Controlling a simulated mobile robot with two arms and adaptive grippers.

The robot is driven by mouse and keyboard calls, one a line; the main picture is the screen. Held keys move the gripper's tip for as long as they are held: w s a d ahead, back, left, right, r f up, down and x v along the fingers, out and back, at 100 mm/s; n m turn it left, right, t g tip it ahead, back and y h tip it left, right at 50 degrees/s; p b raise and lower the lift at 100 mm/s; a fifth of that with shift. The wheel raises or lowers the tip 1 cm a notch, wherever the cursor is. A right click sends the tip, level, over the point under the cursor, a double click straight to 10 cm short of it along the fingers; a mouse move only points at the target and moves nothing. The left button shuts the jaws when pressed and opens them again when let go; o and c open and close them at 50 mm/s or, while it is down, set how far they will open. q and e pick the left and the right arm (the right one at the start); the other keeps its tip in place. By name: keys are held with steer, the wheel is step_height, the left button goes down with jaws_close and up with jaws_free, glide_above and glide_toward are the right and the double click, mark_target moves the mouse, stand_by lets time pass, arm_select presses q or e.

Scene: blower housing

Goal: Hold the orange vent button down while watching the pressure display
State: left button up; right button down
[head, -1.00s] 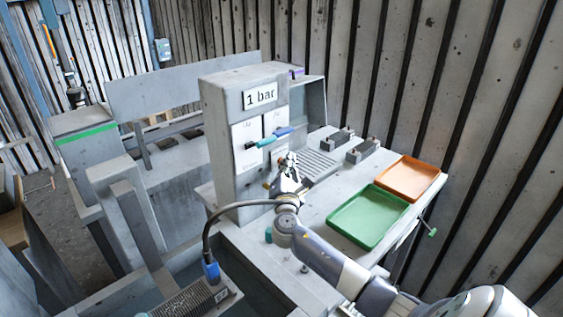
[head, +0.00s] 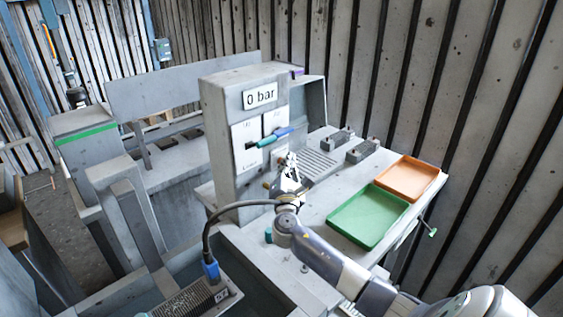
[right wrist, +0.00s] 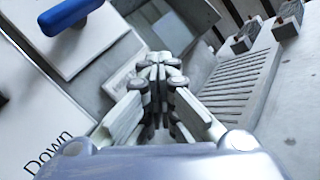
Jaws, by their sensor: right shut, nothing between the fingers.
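The pressure display (head: 260,95) on the upper front of the grey cabinet reads "0 bar". My right gripper (head: 290,161) is shut and empty, close to the lower right part of the cabinet front in the head view. In the right wrist view its fingers (right wrist: 160,68) meet at the tips, with nothing between them. The orange vent button cannot be made out clearly; the gripper may hide it, so I cannot tell whether the fingertips touch it. My left gripper is not in view.
A teal handle (head: 262,142) and a blue handle (head: 283,131) stick out from the cabinet's white panels, above the gripper. A green tray (head: 368,240) and an orange tray (head: 408,180) lie on the bench to the right. A slotted grille (right wrist: 235,85) lies beside the gripper.

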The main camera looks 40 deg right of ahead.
steer(key=shift+s, duration=0.15)
stand_by(0.5)
steer(key=shift+s+p, duration=0.3)
steer(key=shift+s, duration=0.35)
steer(key=s, duration=0.1)
steer(key=s+p, duration=0.1)
steer(key=s, duration=0.3)
steer(key=shift+d+p, duration=0.25)
steer(key=shift+p, duration=0.05)
steer(key=shift+f, duration=0.1)
stand_by(0.3)
